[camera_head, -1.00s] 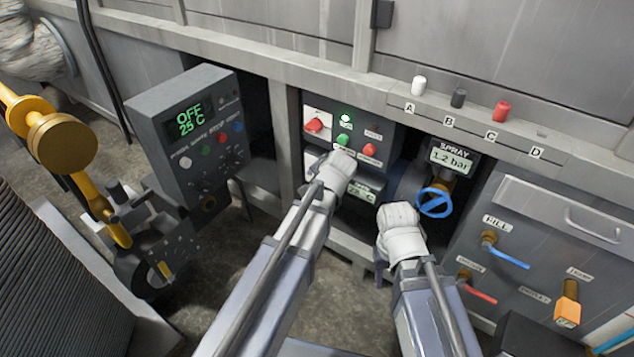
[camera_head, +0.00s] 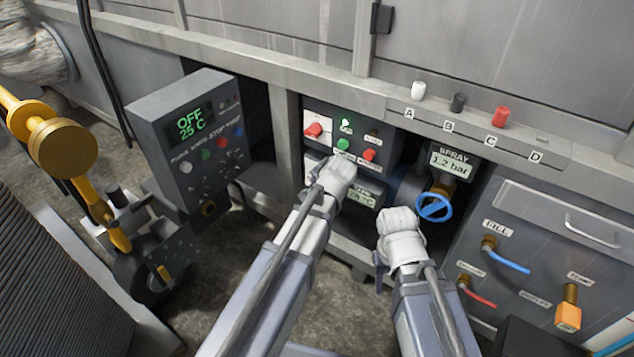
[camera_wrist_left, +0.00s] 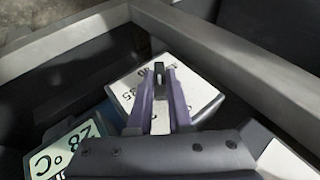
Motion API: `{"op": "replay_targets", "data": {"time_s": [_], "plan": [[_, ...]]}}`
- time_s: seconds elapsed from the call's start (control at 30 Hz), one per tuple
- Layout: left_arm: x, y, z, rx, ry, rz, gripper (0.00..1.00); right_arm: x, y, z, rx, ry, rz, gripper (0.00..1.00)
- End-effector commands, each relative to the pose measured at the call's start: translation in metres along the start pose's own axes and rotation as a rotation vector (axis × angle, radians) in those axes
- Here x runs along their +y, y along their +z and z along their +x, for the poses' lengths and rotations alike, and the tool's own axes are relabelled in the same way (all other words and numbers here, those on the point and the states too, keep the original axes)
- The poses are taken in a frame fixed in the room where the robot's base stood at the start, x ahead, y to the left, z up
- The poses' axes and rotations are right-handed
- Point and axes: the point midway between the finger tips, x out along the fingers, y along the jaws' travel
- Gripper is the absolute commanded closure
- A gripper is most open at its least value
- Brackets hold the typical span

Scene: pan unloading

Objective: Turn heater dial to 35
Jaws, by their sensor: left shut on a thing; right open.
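The heater dial (camera_wrist_left: 160,70) shows in the left wrist view as a narrow dark knob on a white panel (camera_wrist_left: 124,88) with printed numbers, one of which looks like 35. My left gripper (camera_wrist_left: 160,98) is shut on the knob, with a purple finger on either side. Beside it a green display (camera_wrist_left: 68,155) seems to read 28 °C. In the head view my left gripper (camera_head: 330,170) hides the dial, and the heater display (camera_head: 362,196) is partly visible to its right. My right gripper (camera_head: 396,222) is open and empty near the blue valve wheel.
The blue valve wheel (camera_head: 434,206) is close to my right gripper. A grey control box (camera_head: 190,135) reading OFF 25 C stands to the left.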

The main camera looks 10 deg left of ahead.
Motion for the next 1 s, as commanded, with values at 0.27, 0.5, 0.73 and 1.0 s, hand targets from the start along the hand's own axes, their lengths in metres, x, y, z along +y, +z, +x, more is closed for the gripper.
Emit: {"op": "replay_targets", "data": {"time_s": [0.27,0.5,0.73,1.0], "plan": [[0.011,0.003,0.006,0.001,-0.168,0.074,1.0,-0.004,-0.002,0.036,0.001,0.0,0.0,0.5],[0.012,0.003,0.007,0.0,-0.36,0.151,1.0,-0.007,-0.004,0.07,0.001,0.0,0.0,0.5],[0.01,0.002,0.004,-0.001,-0.448,0.186,1.0,-0.008,-0.004,0.083,0.001,0.0,0.0,0.5],[0.008,0.001,0.002,-0.001,-0.456,0.188,1.0,-0.008,-0.004,0.082,0.001,0.0,0.0,0.5]]}}
